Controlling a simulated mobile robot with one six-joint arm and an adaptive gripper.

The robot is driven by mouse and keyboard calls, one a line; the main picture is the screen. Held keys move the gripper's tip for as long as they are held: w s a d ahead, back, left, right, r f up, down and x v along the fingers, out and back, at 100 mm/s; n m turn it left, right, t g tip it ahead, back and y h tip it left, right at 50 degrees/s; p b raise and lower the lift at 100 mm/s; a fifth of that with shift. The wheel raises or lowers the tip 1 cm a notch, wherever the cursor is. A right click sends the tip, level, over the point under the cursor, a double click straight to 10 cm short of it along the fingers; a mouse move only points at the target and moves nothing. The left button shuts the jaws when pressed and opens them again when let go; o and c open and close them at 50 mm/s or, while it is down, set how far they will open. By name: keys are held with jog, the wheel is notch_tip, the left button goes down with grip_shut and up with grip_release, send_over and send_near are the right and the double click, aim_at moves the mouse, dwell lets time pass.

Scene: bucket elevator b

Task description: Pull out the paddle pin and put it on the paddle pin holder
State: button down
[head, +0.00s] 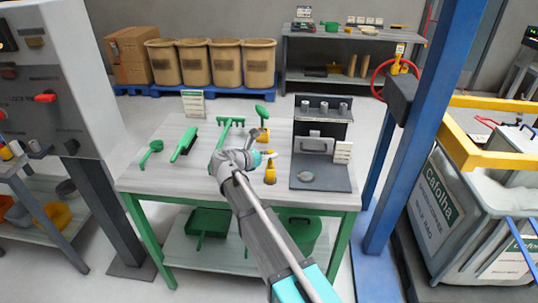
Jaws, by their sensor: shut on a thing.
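My gripper (243,157) is above the middle of the grey-topped table (207,186), with its wrist turned toward the camera. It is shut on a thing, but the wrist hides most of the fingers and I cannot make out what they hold. A small yellow piece (270,172) is just right of the gripper. Another yellow piece (263,134) is behind it, below a green oval-headed tool (262,112). I cannot tell for sure which item is the paddle pin. A grey stand with a black back (322,133) at the table's right has several short cylinders on top; I cannot confirm it is the holder.
A green scoop (150,152), a green brush (184,144) and a green rake-like tool (226,130) lie at the table's left. A blue post (408,150) stands at the right, and a grey control cabinet (62,80) at the left. The table's front left is clear.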

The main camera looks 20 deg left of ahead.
jog(key=shift+f+b, duration=0.5)
jog(key=shift+f, duration=0.05)
jog(key=c, duration=0.5)
grip_release()
jog(key=shift+r, duration=0.15)
